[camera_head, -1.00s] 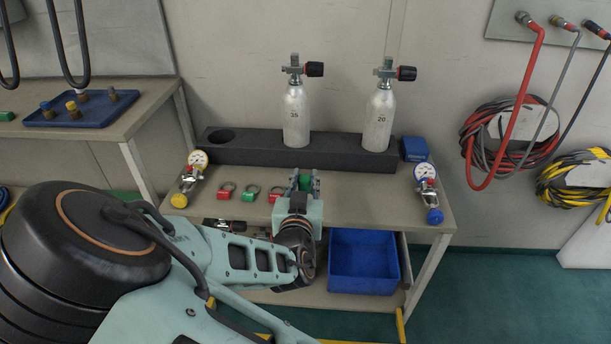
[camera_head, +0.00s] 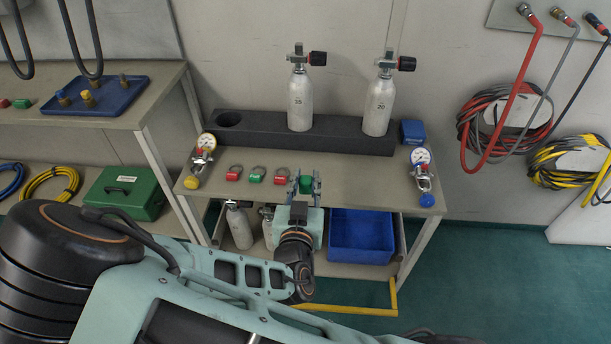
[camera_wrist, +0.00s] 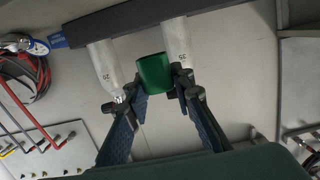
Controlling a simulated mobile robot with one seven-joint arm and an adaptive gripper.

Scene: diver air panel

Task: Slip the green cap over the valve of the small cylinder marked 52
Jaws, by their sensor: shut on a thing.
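My gripper (camera_head: 305,183) is shut on the green cap (camera_wrist: 154,74), which sits between the fingertips. The cap also shows in the head view (camera_head: 306,187). The gripper is over the front part of the bench, apart from the cylinders. Two small white cylinders stand upright in the dark rack, a left one (camera_head: 300,103) and a right one (camera_head: 378,108). Each has a valve with a dark knob on top. They appear upside down in the wrist view (camera_wrist: 105,65) (camera_wrist: 178,42). Their number labels are too small to read surely.
The dark rack (camera_head: 222,140) has an empty hole at its left. Gauges with yellow and blue knobs (camera_head: 200,160) (camera_head: 422,175) lie at the bench ends. Several ringed tags (camera_head: 256,175) lie left of my gripper. A blue bin (camera_head: 360,232) and more cylinders (camera_head: 240,228) are below.

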